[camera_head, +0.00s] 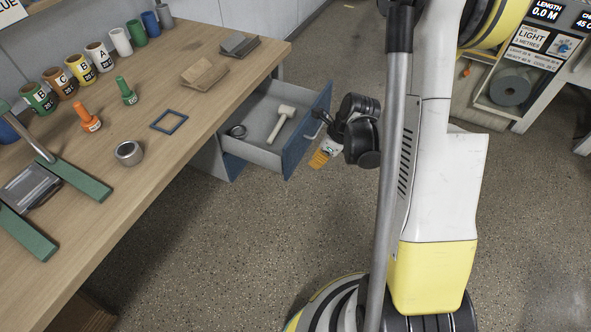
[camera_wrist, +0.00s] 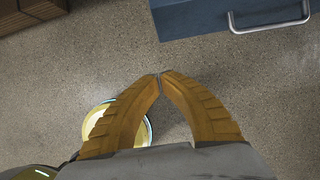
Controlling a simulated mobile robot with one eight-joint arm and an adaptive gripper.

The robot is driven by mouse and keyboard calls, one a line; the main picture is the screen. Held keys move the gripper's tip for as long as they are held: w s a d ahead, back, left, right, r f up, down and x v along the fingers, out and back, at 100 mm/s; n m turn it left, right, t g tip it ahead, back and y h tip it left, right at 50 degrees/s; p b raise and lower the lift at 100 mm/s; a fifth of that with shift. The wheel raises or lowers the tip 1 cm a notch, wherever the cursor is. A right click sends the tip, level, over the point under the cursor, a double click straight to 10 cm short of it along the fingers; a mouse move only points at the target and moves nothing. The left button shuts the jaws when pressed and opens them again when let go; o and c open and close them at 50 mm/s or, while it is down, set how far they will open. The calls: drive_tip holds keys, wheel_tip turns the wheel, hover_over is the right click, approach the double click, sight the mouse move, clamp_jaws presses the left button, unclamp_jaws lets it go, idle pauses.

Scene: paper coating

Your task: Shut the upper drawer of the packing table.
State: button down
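The upper drawer (camera_head: 262,128) of the packing table (camera_head: 215,105) stands open, pulled out to the right from under the tabletop. It has a blue front with a metal handle, and in the wrist view the blue front (camera_wrist: 195,18) and the handle (camera_wrist: 271,22) show at the top right. A mallet (camera_head: 280,124) and a dark ring-shaped item (camera_head: 237,131) lie inside it. My gripper (camera_head: 318,160) is just right of the drawer front, low beside it. In the wrist view my gripper (camera_wrist: 160,76) has its orange fingertips together with nothing between them, apart from the drawer.
Several cups, two orange and green stamps, a tape roll (camera_head: 129,153) and a blue square frame (camera_head: 169,121) stand on the tabletop. Open speckled floor (camera_head: 230,230) lies in front of the drawer. A machine with a grey roll (camera_head: 510,87) stands at the right.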

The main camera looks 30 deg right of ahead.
drive_tip(key=w+a+f+b, duration=0.4)
drive_tip(key=w+f+b, duration=0.1)
drive_tip(key=f, duration=0.3)
drive_tip(key=shift+w+a+f, duration=0.25)
drive_tip(key=shift+w+f, duration=0.1)
drive_tip(key=shift+w, duration=0.25)
